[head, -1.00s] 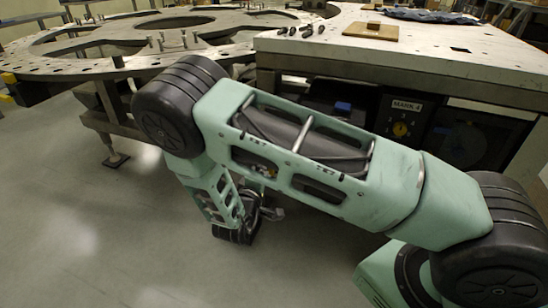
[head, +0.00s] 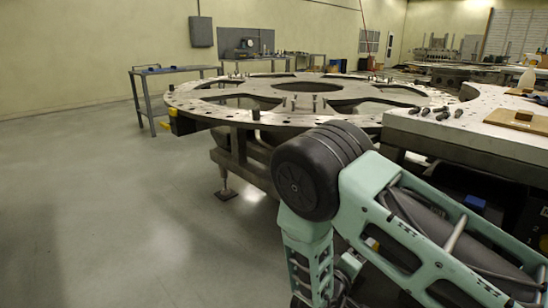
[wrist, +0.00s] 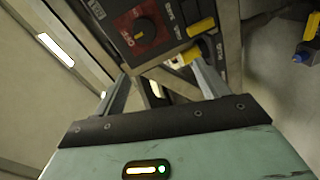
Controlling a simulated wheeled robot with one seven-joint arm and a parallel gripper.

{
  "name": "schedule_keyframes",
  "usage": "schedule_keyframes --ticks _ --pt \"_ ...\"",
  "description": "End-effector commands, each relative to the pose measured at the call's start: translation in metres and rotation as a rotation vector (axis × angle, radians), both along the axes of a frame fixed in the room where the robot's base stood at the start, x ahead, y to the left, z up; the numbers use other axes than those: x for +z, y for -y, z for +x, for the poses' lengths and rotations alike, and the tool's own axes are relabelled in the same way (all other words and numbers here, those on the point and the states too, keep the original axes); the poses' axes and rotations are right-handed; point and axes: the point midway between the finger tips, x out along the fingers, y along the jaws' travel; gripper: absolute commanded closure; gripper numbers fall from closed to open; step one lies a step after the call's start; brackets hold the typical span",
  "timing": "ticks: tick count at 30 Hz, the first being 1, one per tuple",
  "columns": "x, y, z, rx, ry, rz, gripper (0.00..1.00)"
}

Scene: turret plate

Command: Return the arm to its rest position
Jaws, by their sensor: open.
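My arm is folded in front of me in the head view, with its dark elbow joint (head: 310,170) high and the pale green forearm hanging down from it. The wrist end is low and partly cut off by the bottom edge, so the fingers cannot be made out there. In the wrist view my gripper (wrist: 160,84) is open, its two grey fingers well apart with nothing held between them. Behind the fingers is a dark control panel with a red-backed knob (wrist: 144,27) and yellow parts; its distance from the fingers is unclear.
A large round turret plate (head: 190,103) on a metal stand lies beyond the elbow. A bench (head: 170,71) stands at the back left. The left floor is clear.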

Motion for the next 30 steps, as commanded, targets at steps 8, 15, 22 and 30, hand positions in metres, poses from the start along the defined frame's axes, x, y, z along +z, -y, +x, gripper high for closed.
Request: schedule_keyframes --ticks 8,15,22,30 --pt "0.019 -0.105 0.010 0.204 -0.124 0.736 0.26" --pt "0.080 -0.198 -0.055 0.340 -0.408 1.214 0.26" --pt "0.142 -0.217 -0.165 0.366 -0.767 1.344 0.26" --pt "0.174 -0.168 -0.256 0.265 -0.998 1.199 0.26"
